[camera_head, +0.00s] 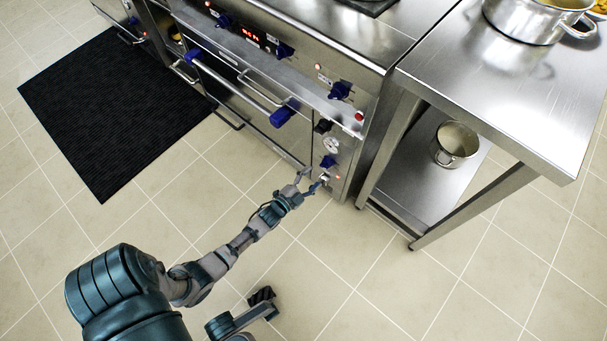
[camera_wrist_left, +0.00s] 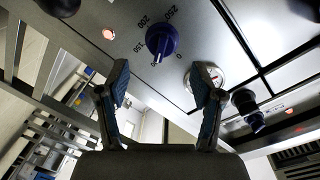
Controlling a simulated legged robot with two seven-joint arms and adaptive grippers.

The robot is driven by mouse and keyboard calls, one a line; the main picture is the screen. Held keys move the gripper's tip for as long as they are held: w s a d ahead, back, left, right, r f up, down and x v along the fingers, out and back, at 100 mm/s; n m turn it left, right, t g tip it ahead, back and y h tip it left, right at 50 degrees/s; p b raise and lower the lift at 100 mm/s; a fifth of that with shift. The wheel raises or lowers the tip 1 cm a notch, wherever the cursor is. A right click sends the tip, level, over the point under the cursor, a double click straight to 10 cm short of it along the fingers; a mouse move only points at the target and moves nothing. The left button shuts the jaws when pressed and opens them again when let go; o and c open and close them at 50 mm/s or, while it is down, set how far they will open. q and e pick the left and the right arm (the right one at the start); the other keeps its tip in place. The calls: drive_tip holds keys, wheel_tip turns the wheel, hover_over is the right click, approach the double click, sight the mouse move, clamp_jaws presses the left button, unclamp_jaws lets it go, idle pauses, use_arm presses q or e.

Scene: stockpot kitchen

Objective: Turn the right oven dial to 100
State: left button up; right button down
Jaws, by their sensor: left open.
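The oven's right front panel holds a blue dial (camera_head: 328,161), which also shows in the left wrist view (camera_wrist_left: 162,41). Its printed scale shows 0, 150, 200 and 250; other numbers are hidden or unclear. A pale mark on the dial's grip faces down in the wrist view, between 0 and 150; the exact reading is unclear. My left gripper (camera_head: 310,181) is open and empty in front of the panel's lower part. In the wrist view, its fingertips (camera_wrist_left: 160,82) are spread apart below the dial, not touching it. My right gripper is out of view.
A round gauge (camera_wrist_left: 206,76) and a black knob (camera_wrist_left: 247,103) sit beside the dial. The oven handle (camera_head: 240,82) juts out left of the panel. A steel table (camera_head: 510,95) with pots stands right. A black mat (camera_head: 115,105) lies left; tiled floor in front is clear.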

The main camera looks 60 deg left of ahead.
use_arm(q)
drive_tip(key=v, duration=0.5)
drive_tip(key=shift+s+d, duration=0.1)
idle(0.3)
